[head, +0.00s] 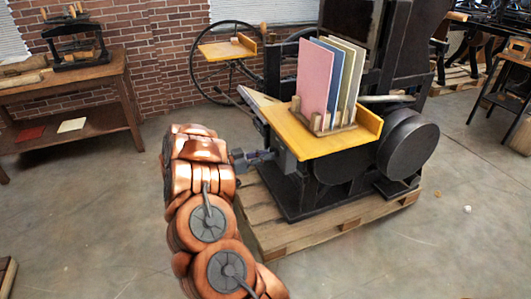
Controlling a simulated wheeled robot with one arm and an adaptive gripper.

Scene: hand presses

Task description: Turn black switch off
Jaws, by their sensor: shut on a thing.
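A small grey switch box (283,158) is fixed to the near left side of the black press, just under its yellow wooden feed board (335,141). My copper-coloured arm reaches up from the bottom of the head view. My gripper (269,156) is small and dark at the arm's end, against the left face of the box. Its fingers are shut at the black switch there. The switch is mostly hidden by the fingers and too small to tell its position.
The press (335,180) stands on a wooden pallet (290,232). Pink, blue and pale boards (316,76) stand in a rack on the feed board. A wooden table (75,88) with a small press is at left. The grey floor is open at front right.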

